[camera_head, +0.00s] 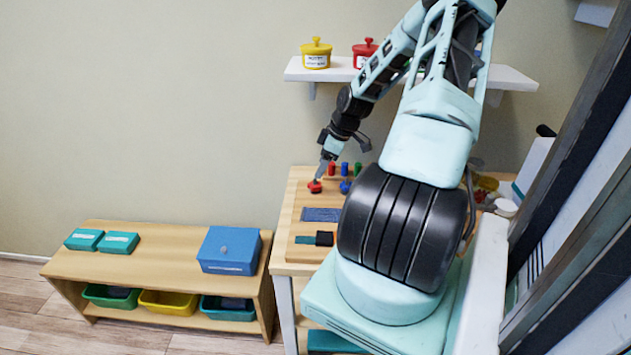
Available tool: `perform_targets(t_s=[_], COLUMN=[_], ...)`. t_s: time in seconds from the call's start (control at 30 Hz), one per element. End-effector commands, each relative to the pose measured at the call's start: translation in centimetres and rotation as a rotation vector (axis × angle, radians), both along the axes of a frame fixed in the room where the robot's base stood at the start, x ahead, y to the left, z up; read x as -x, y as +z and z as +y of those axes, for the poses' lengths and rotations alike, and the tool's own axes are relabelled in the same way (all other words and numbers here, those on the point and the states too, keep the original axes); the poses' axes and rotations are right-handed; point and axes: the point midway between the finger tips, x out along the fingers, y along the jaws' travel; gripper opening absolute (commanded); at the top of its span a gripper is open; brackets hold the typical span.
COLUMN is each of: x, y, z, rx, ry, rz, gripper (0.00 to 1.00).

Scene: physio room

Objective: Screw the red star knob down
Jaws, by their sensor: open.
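The red star knob (315,186) is on the wooden board (284,246) at the back left of the table. My gripper (319,176) points down right above it, with its fingertips at or just over the knob. At this size I cannot tell whether the fingers touch it. The gripper is open. A blue knob (345,186) stands to the right of the red one. Whether the red knob sits high or low on its thread cannot be seen.
Red, blue and green pegs (345,169) stand behind the knobs. A blue textured patch (321,214) and a black block (324,239) lie nearer. A wall shelf (340,72) holds yellow and red pots. A low bench (150,250) with a blue box (229,251) is at left.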

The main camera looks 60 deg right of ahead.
Motion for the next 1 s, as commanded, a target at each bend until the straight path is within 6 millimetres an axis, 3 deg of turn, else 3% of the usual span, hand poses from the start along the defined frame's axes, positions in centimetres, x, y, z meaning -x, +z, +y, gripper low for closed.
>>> perform_targets(t_s=[0.17,0.6,1.0], x=[0.2,-1.9,-2.2], y=[-1.1,-6.6,-7.4], z=[-0.7,0.2,0.2], rx=[0.003,0.002,0.004], ry=[-0.003,-0.003,-0.004], rz=[-0.010,-0.007,-0.009], gripper=[0.61,0.61,0.58])
